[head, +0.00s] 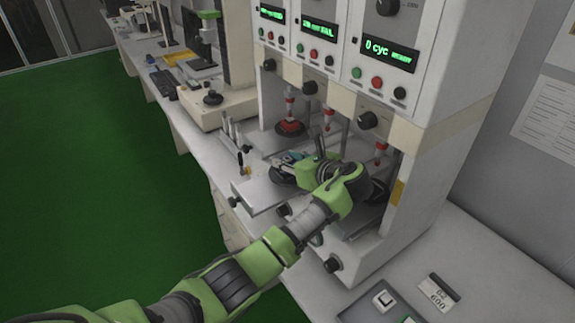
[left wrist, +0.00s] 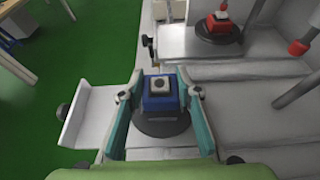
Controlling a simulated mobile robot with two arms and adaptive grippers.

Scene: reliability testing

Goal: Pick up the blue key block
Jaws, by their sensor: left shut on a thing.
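The blue key block (left wrist: 160,99), with a pale key and dark button on top, shows in the left wrist view above a round dark disc (left wrist: 160,122). My left gripper (left wrist: 161,82) is shut on it, with one teal finger against each side. Whether the block still touches the disc, I cannot tell. In the head view my left gripper (head: 287,160) is at the middle station of the test machine, and the block cannot be made out clearly there. My right gripper is in neither view.
A red key block (left wrist: 219,24) stands on a disc at the neighbouring station. Red-tipped plungers (head: 328,120) hang above the stations. The test machine's panel (head: 390,50) rises behind. A tray (head: 372,303) with a white key block (head: 384,299) lies at the front right.

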